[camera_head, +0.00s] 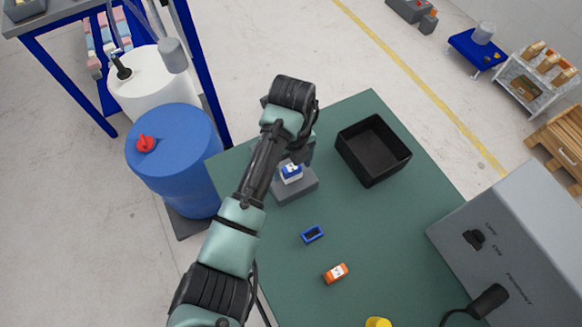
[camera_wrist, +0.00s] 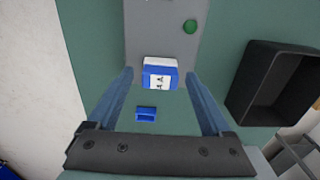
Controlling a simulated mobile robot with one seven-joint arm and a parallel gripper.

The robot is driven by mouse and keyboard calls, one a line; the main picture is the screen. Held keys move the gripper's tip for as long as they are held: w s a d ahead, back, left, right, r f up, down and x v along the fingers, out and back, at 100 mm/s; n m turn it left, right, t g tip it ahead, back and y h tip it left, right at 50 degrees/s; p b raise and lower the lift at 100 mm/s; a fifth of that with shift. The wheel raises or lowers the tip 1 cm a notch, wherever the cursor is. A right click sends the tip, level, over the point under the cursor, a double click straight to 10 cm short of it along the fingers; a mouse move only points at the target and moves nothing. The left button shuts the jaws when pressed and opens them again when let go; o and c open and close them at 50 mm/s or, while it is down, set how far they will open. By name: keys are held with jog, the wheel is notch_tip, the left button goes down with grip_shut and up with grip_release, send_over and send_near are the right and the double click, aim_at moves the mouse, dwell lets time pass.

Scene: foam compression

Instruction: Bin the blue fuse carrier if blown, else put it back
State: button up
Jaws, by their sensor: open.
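The blue fuse carrier (camera_head: 291,173), with a white part, sits on a grey block (camera_head: 308,190) at the table's far left side. In the wrist view the carrier (camera_wrist: 160,74) shows dark marks on its white face, too small to read. The block (camera_wrist: 150,20) carries a green round spot (camera_wrist: 190,26); I cannot tell whether it is lit. My gripper (camera_wrist: 159,80) is open, its fingers on either side of the carrier in that view; contact is not visible. A black open bin (camera_head: 365,165) stands right of the block and looks empty.
A small blue open holder (camera_head: 312,234) and an orange carrier (camera_head: 336,272) lie nearer on the green table (camera_head: 375,220). A yellow object (camera_head: 378,322) is at the bottom edge. A large grey box with a switch (camera_head: 510,235) fills the right side. A blue drum (camera_head: 180,165) stands left.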

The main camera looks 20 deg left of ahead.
aim_at(292, 167)
dwell(0.8)
grip_shut()
jog(key=shift+r+p, duration=0.15)
jog(key=shift+p, duration=0.15)
jog(key=shift+r+p, duration=2.8)
jog(key=shift+r, duration=0.1)
